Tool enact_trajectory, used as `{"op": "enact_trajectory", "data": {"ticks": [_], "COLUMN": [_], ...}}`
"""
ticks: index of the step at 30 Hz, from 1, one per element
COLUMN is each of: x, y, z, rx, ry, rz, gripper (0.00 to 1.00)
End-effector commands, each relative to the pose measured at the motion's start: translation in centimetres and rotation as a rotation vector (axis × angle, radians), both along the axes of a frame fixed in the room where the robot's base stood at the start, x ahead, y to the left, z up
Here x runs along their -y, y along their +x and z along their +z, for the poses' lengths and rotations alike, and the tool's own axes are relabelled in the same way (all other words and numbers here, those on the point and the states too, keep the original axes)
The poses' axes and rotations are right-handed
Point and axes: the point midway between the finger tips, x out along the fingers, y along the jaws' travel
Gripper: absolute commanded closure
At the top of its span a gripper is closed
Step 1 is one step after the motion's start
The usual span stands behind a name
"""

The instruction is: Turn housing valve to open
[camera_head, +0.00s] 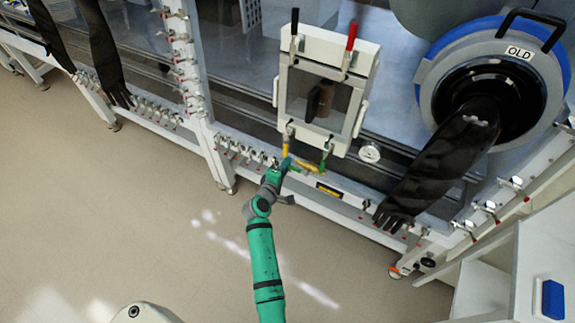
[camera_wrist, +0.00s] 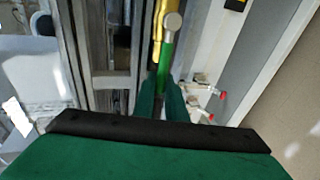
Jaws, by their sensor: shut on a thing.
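A white-framed housing with a window (camera_head: 364,62) is mounted on the glovebox front in the head view. My gripper (camera_head: 286,163) is at that handle's lower end, at the tip of my green arm. In the wrist view, my gripper (camera_wrist: 163,101) is shut on the bright green handle (camera_wrist: 167,64), with yellow pipe (camera_wrist: 159,22) and a round metal end (camera_wrist: 172,24) beyond it. The fingers hide the handle's lower part.
Black (camera_head: 294,22) and red (camera_head: 352,36) levers top the housing. A black glove (camera_head: 440,165) hangs at right. Floor at left is clear.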

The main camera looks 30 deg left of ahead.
Motion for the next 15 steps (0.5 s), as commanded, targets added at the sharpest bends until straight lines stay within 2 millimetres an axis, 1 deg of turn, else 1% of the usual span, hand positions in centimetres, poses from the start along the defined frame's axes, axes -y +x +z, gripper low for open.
{"op": "enact_trajectory", "data": {"ticks": [2, 3, 5, 6, 15], "x": [0.05, 0.05, 0.07, 0.07, 0.15], "y": [0.15, 0.15, 0.14, 0.12, -0.1], "z": [0.15, 0.13, 0.12, 0.09, 0.01], "rx": [0.003, 0.003, 0.002, 0.002, 0.0], "ry": [0.0, 0.0, 0.0, 0.0, 0.001], "rz": [-0.001, -0.001, -0.001, -0.001, -0.001], "gripper": [1.0, 0.86, 0.72, 0.7, 0.7]}}
